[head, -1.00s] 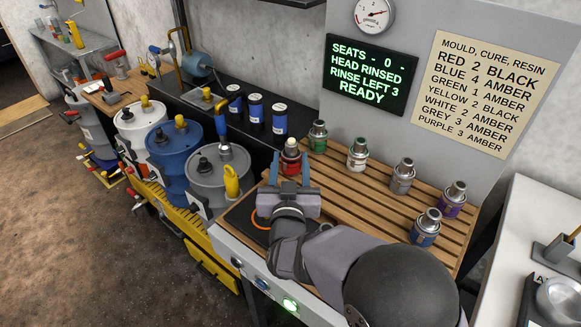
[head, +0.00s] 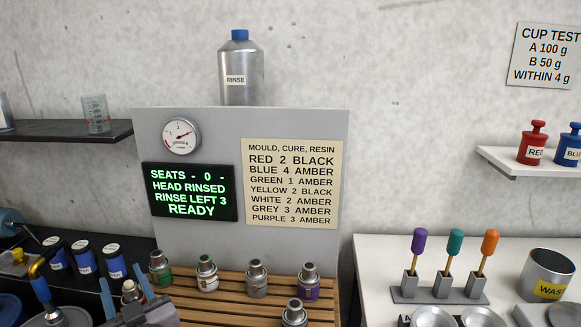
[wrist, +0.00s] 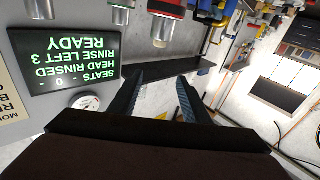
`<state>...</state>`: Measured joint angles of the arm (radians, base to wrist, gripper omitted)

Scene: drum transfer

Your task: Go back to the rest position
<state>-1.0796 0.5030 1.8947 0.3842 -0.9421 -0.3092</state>
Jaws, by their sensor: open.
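My gripper (head: 123,284) is at the bottom left of the head view, cut off by the lower edge. Its two blue fingers are apart and empty; they also show in the wrist view (wrist: 158,78). A red-banded metal mould (wrist: 167,8) is at the top of the upside-down wrist view, beyond the fingertips and apart from them. In the head view the mould's pale top (head: 129,287) shows between the fingers from behind. Most of my arm is out of the head view.
A slatted wooden rack (head: 232,290) holds several moulds, with green (head: 160,267) and white (head: 207,272) ones close to my gripper. A grey panel with a green-lettered display (head: 190,192) stands behind. A white bench (head: 385,262) is at right.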

